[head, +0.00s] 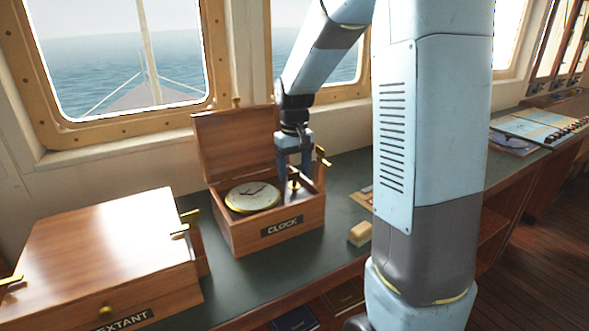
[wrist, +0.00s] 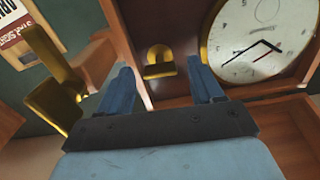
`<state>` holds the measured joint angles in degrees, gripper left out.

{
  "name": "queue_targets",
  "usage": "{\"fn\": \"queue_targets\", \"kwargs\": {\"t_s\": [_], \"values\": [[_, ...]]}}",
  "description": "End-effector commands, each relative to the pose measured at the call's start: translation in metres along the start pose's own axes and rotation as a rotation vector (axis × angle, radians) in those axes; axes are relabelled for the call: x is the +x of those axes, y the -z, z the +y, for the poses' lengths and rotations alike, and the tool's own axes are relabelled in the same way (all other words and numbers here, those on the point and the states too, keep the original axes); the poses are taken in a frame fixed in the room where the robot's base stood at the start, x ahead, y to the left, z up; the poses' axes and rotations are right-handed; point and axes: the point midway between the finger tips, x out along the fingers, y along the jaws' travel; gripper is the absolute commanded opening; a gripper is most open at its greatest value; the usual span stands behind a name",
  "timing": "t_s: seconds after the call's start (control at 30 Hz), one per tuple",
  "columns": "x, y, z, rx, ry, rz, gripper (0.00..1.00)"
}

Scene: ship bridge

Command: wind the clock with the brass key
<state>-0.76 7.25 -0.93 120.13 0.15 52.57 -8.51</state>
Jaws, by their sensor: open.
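The clock (head: 252,197) is a round white dial with dark hands, face up in an open wooden box (head: 268,238) labelled CLOCK. The dial also shows in the wrist view (wrist: 262,40) at upper right. A small brass piece, which looks like the key (head: 294,184), stands in the box's right-hand part, beside the dial. It also shows in the wrist view (wrist: 159,70), between my fingers. My gripper (head: 294,172) is open and points down over this piece, one finger on each side. I cannot tell whether the fingers touch it.
The box's raised lid (head: 235,143) stands behind the dial. A brass fitting (head: 322,157) sticks up at the box's right edge, close beside my gripper. A closed SEXTANT box (head: 100,250) is at left.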

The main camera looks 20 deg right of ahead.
Motion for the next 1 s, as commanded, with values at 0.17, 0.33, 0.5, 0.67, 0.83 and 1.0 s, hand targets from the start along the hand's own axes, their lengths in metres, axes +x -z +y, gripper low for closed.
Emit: {"fn": "queue_targets", "kwargs": {"t_s": [0.17, 0.33, 0.5, 0.67, 0.83, 1.0], "values": [[-0.01, 0.001, 0.0, 0.0, 0.0, 0.003, 0.66], [-0.037, 0.001, 0.0, 0.0, -0.001, 0.004, 0.66], [-0.071, 0.001, 0.0, 0.0, -0.001, 0.004, 0.66], [-0.102, 0.001, 0.0, 0.0, -0.001, 0.003, 0.66], [-0.124, 0.001, 0.0, 0.0, 0.0, 0.002, 0.66], [-0.135, 0.001, 0.0, 0.0, 0.0, 0.001, 0.66]]}}
